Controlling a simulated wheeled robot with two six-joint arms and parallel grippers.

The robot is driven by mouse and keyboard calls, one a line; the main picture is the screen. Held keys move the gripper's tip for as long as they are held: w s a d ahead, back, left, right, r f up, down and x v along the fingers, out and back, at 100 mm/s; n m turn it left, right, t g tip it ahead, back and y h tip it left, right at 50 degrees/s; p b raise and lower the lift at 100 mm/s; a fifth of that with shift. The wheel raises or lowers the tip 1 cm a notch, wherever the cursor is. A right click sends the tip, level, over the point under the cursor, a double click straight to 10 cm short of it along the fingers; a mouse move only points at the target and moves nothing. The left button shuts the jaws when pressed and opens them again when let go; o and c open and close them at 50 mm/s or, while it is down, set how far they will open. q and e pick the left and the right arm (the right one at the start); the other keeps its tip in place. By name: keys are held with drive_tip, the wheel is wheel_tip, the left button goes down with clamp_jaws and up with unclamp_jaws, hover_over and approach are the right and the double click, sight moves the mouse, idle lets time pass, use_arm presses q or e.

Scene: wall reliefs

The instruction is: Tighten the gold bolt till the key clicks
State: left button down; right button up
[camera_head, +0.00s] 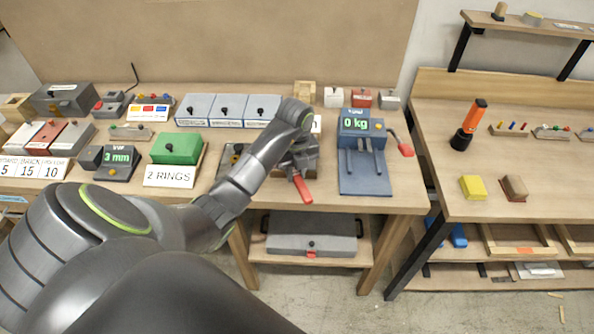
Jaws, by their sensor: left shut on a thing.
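My left arm reaches across the bench from the left. My left gripper (297,148) points down over a dark grey fixture (288,170) near the bench's front edge. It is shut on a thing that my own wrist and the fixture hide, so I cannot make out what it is. A red handle (303,190) sticks out toward the front just below the gripper. I cannot tell whether the gripper holds the part this handle belongs to. I cannot make out the gold bolt or the key's head. My right gripper is not in view.
A blue device (362,180) reading "0 kg" with a red-handled lever (405,150) stands just right of the gripper. Left are a green box (176,147), a "2 RINGS" sign (169,177) and a "3 mm" display (118,160). Blue-grey boxes (228,107) stand behind.

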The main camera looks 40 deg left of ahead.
use_arm(q)
drive_tip(key=shift+s+a+r+m, duration=0.1)
drive_tip(key=shift+s+a+m, duration=0.4)
drive_tip(key=shift+m, duration=0.4)
idle(1.3)
drive_tip(key=shift+s+a+m+b, duration=0.45)
drive_tip(key=shift+s+a+m, duration=0.1)
drive_tip(key=shift+m, duration=0.45)
idle(1.3)
drive_tip(key=shift+w+d, duration=0.1)
drive_tip(key=shift+w+d+n, duration=0.35)
drive_tip(key=shift+d+n, duration=0.05)
drive_tip(key=shift+n, duration=0.4)
drive_tip(key=shift+r, duration=0.1)
wheel_tip(320, 180, up, 5)
drive_tip(key=p, duration=0.4)
drive_tip(key=shift+f, duration=0.2)
idle(0.3)
